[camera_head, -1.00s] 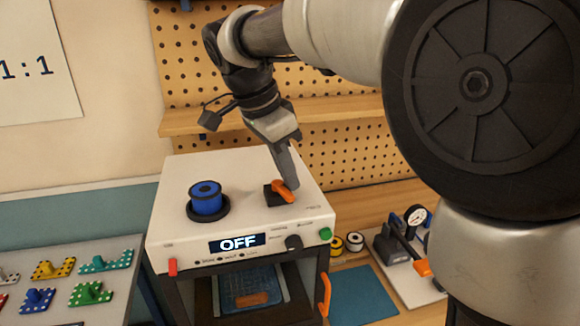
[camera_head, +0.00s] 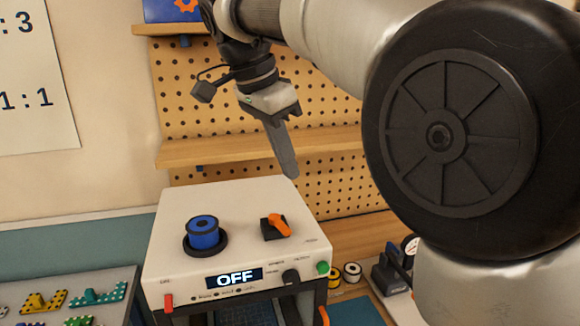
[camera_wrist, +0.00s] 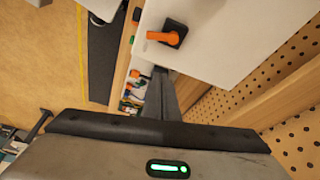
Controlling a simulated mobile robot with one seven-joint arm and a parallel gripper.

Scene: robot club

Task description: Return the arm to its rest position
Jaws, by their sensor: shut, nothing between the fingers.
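My gripper (camera_head: 290,172) is shut and empty. In the head view it points down, above and behind the orange switch lever (camera_head: 278,225), apart from it. The lever sits on a black base on top of the white machine (camera_head: 170,230), whose display reads OFF. In the wrist view my gripper's shut fingers (camera_wrist: 160,80) reach past the machine's edge, and the lever (camera_wrist: 160,38) shows on the white top (camera_wrist: 215,35). My arm stretches across the upper right of the head view.
A blue spool (camera_head: 203,235) stands on the machine top. A wooden shelf (camera_head: 230,150) and pegboard (camera_head: 335,105) are close behind my gripper. A board of coloured parts (camera_head: 60,280) lies at left. Two small spools (camera_head: 344,273) and a gauge device (camera_head: 395,265) are at right.

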